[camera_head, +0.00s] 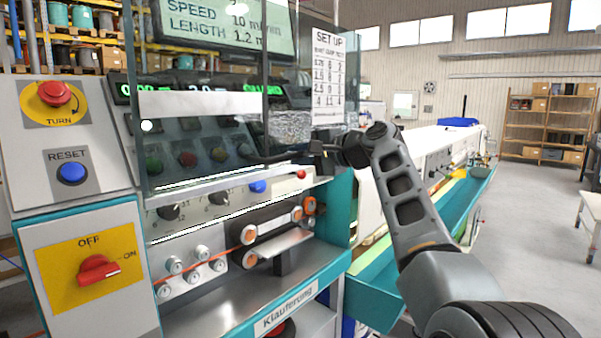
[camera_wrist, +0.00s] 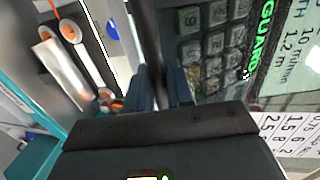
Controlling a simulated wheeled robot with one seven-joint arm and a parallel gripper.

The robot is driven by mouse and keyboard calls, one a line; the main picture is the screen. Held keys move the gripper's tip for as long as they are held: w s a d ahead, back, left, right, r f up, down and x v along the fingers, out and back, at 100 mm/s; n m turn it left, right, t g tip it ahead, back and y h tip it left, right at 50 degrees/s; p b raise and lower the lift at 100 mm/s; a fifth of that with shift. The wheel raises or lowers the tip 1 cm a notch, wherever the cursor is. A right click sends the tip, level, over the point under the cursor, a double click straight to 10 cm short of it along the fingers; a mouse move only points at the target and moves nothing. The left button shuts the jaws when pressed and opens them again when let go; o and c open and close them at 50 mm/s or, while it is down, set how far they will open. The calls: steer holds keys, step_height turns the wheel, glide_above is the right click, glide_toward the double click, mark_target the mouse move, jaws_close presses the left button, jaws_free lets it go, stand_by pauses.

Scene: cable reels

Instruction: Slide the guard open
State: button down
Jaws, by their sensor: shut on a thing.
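The guard (camera_head: 205,140) is a clear, tinted panel across the front of the machine in the head view. It hangs over the buttons and part of the lit display. My gripper (camera_head: 318,148) is at the right part of the guard, above the roller section. In the wrist view the two fingers (camera_wrist: 163,88) are shut on a dark bar (camera_wrist: 149,40), which looks like the guard's handle. The exact contact is partly hidden by the gripper body. A keypad (camera_wrist: 205,45) shows beside the bar in the wrist view.
A red knob (camera_head: 98,270), a blue reset button (camera_head: 72,172) and a red turn button (camera_head: 54,94) are at the left. Rollers with an orange cable (camera_head: 249,234) lie below the guard.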

steer(key=shift+r, duration=1)
steer(key=c, duration=1.1)
jaws_free()
steer(key=shift+f, duration=0.1)
steer(key=shift+c, duration=0.2)
steer(key=shift+d, duration=0.1)
steer(key=b+v, duration=0.1)
steer(key=v, duration=0.6)
steer(key=shift+s+d, duration=0.2)
